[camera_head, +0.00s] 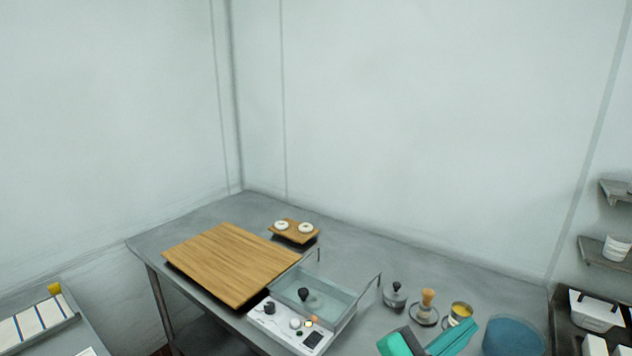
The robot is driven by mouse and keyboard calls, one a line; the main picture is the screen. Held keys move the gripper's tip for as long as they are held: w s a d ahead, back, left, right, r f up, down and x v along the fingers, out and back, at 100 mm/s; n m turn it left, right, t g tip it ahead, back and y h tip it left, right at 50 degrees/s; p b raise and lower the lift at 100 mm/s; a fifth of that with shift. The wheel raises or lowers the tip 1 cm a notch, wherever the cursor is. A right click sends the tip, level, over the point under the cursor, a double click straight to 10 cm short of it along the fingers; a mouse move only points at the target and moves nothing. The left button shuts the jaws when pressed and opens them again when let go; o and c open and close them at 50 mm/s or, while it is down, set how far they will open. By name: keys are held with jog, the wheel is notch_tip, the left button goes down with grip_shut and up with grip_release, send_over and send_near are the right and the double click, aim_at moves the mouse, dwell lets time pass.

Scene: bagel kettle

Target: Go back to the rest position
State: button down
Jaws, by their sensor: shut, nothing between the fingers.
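I cannot make out my gripper in the head view. A grey metal worktable (365,250) runs along the walls. On it are a large wooden board (232,262) and a small wooden board (284,233) with two pale rings, which look like bagels (281,225) (306,227). A clear-walled kettle basin (325,285) stands at the table's front edge, with a white control panel (290,326) facing front. A dark-knobbed item shows within the basin.
Right of the basin are a lidded grey pot (395,295), a wooden-handled tool (427,308), a tin (460,312), teal shapes (453,338) I cannot identify and a blue round container (512,337). Shelves (606,252) stand right; another table (75,338) stands left.

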jog(key=s+a+f+n+t+y, duration=0.35)
jog(key=a+f+n+y, duration=0.3)
jog(key=f+n, duration=0.4)
jog(key=s+a+f+n+t+y, duration=0.3)
jog(key=a+f+n+t+y, duration=0.3)
jog(key=f+n, duration=0.4)
jog(key=s+a+f+g+y, duration=0.1)
jog(key=s+a+f, duration=0.2)
jog(key=s, duration=0.5)
jog(key=s+a+f+m+g+y, duration=0.1)
jog(key=s+a+f, duration=0.3)
jog(key=s, duration=0.4)
jog(key=s+a+f+g+y, duration=0.1)
jog(key=s+a+f+g, duration=0.1)
jog(key=s+a, duration=0.3)
jog(key=s+f, duration=0.1)
jog(key=s, duration=0.3)
jog(key=shift+a+f+m+y, duration=0.3)
jog(key=shift+a+m+y, duration=0.05)
